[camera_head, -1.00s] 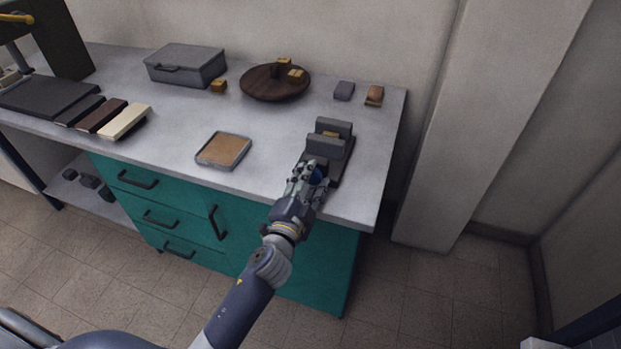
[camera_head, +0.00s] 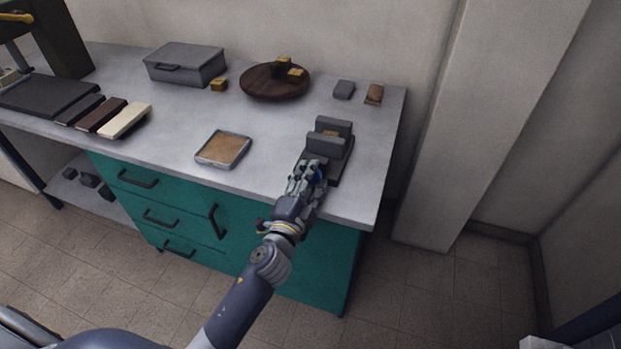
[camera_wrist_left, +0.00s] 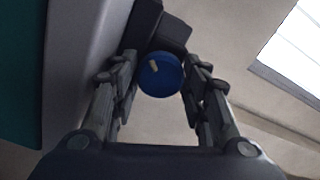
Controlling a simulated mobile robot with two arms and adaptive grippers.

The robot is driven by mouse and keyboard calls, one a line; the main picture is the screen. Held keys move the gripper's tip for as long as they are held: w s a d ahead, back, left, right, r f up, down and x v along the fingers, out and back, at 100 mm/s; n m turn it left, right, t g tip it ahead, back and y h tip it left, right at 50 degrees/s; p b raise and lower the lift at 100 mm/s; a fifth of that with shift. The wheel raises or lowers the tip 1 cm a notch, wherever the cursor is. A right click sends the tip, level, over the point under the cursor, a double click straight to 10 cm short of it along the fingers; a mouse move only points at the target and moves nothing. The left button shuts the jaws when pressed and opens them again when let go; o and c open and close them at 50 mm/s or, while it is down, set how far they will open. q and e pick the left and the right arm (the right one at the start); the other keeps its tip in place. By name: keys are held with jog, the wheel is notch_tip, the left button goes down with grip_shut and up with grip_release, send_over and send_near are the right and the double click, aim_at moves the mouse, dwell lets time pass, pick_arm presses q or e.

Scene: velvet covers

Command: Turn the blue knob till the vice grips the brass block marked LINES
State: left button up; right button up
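The grey vice (camera_head: 328,143) stands near the bench's right front. A brass block (camera_head: 331,133) sits between its jaws, mostly hidden; no marking is readable. The blue knob (camera_wrist_left: 160,75) with a pale pointer mark is on the vice's near end; in the head view only a sliver (camera_head: 319,173) shows. My left gripper (camera_head: 309,170) is at the knob. In the left wrist view its fingers (camera_wrist_left: 160,78) lie on both sides of the knob and appear closed against it. My right gripper is not in view.
A cork-coloured tray (camera_head: 223,149) lies left of the vice. Behind are a round wooden stand (camera_head: 262,88) with brass blocks, another brass block (camera_head: 218,84), a grey case (camera_head: 185,64), a grey block (camera_head: 344,90) and a brown-topped block (camera_head: 374,94). The bench's right edge is close.

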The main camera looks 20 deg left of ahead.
pick_arm(q)
jog(key=shift+o, duration=1)
jog(key=shift+f, duration=0.1)
jog(key=n, duration=0.5)
jog(key=n+b, duration=0.1)
jog(key=n, duration=0.6)
jog(key=s, duration=1.1)
jog(key=s+f+g, duration=0.2)
jog(key=f, duration=0.8)
jog(key=s+f+g, duration=0.3)
jog(key=f, duration=0.7)
jog(key=s+f+g, duration=0.2)
jog(key=f, duration=0.9)
jog(key=shift+s+g+p, duration=0.3)
jog(key=shift+p, duration=0.05)
